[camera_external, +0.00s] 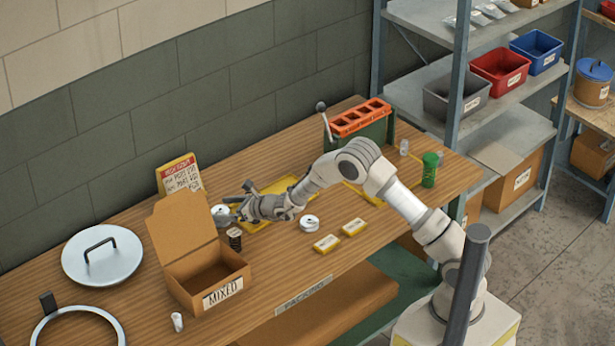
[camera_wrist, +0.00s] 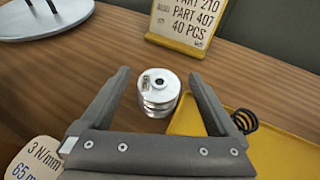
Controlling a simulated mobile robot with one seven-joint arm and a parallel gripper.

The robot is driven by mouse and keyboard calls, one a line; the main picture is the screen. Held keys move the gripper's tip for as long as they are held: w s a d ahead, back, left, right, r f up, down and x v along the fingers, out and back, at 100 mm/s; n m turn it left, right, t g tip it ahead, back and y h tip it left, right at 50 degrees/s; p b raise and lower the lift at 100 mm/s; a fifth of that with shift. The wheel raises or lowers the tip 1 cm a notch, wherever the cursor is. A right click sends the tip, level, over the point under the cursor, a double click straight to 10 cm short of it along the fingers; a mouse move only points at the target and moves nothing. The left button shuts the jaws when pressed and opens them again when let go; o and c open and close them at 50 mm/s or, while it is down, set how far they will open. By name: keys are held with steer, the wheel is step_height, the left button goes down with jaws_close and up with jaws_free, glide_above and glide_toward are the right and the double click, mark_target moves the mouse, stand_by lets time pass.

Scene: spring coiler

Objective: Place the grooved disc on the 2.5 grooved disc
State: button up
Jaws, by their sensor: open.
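A silver grooved disc (camera_wrist: 160,86), with a centre hole and a small label on top, stands on the wooden table in the wrist view. Its side shows grooves and looks like two discs stacked; I cannot read the label. My gripper (camera_wrist: 158,76) is open, with a finger on either side of the disc and visible gaps. In the external view my gripper (camera_external: 238,208) reaches low over the table, beside the silver disc (camera_external: 221,215), which it partly covers. Another pale disc (camera_external: 309,223) lies apart, to the right of my gripper. I cannot tell which is the 2.5 disc.
A yellow tray (camera_wrist: 205,125) lies right of the disc, with a dark spring (camera_wrist: 243,121) near it. A yellow sign (camera_external: 180,175) stands behind. An open cardboard box (camera_external: 208,277), a dark coil (camera_external: 235,239) and a round lid (camera_external: 102,256) are left or in front.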

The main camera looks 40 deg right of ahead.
steer(key=v, duration=1.1)
steer(key=s+a+r+n+g+y, duration=0.2)
steer(key=s+r+n+y, duration=0.1)
steer(key=s+r+n, duration=0.4)
steer(key=s+a+r+n+g+y, duration=0.2)
steer(key=s+a+r+n+y, duration=0.15)
steer(key=r+n, duration=0.4)
steer(key=s+d+r+n+g+h, duration=0.1)
steer(key=s+r+n+g, duration=0.15)
steer(key=s, duration=0.45)
steer(key=s+d+r+n+g, duration=0.1)
steer(key=s+d+r+n, duration=0.1)
steer(key=s+n, duration=0.3)
steer(key=s+d+f+n+h, duration=0.1)
steer(key=s+d+n+h, duration=0.8)
steer(key=s+d, duration=0.7)
steer(key=shift+s+d+n+t+h, duration=0.35)
steer(key=shift+d+h, duration=0.4)
steer(key=shift+d, duration=0.45)
